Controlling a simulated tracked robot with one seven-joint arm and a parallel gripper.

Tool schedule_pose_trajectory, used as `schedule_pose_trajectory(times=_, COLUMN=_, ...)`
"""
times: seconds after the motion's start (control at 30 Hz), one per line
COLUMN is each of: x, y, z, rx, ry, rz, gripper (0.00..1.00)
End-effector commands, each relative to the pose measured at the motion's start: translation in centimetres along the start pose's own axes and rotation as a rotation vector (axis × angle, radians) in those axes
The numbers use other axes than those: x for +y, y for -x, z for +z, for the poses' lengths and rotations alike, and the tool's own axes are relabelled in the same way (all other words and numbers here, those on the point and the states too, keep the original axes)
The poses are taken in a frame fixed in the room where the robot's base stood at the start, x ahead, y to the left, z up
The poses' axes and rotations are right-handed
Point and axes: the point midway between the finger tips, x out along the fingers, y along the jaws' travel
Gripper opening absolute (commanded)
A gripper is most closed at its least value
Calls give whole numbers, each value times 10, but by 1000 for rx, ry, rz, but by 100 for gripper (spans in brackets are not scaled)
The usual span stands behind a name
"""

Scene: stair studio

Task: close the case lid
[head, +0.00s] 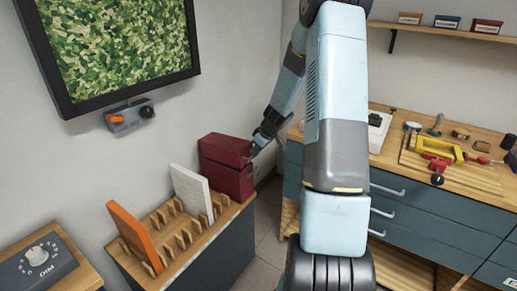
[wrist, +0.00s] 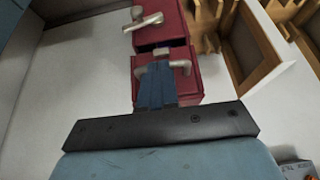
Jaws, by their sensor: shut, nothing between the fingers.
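The dark red case (head: 226,182) stands at the far end of the wooden cabinet top, against the wall. Its upper part, the lid (head: 224,149), sits above the body with a dark line between them. I cannot tell how wide the gap is. In the wrist view the case shows as two red parts (wrist: 160,29), with pale metal fittings and a dark strip between them. My gripper (head: 257,146) is at the right side of the case. Its blue fingers (wrist: 157,66) are shut and empty, and overlap the nearer red part in the wrist view. Contact is unclear.
A slotted wooden rack (head: 178,236) with a white panel (head: 192,193) and an orange panel (head: 135,234) stands in front of the case. A blue drawer bench (head: 430,222) with tools is on the right. Floor shows between bench and cabinet.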

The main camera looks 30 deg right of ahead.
Motion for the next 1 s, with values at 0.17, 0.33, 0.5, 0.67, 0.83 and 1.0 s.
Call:
schedule_pose_trajectory(times=0.17, x=0, y=-1, z=0, rx=0, ry=0, rz=0, gripper=0)
schedule_pose_trajectory(times=0.33, x=0, y=-1, z=0, rx=0, ry=0, rz=0, gripper=0)
schedule_pose_trajectory(times=0.5, x=0, y=-9, z=5, rx=-2, ry=-1, rz=-1, gripper=0)
schedule_pose_trajectory(times=0.67, x=1, y=-26, z=14, rx=-2, ry=-2, rz=-2, gripper=0)
schedule_pose_trajectory(times=0.83, x=0, y=-36, z=20, rx=-1, ry=0, rz=-1, gripper=0)
schedule_pose_trajectory(times=1.0, x=-1, y=-37, z=21, rx=-3, ry=0, rz=-3, gripper=0)
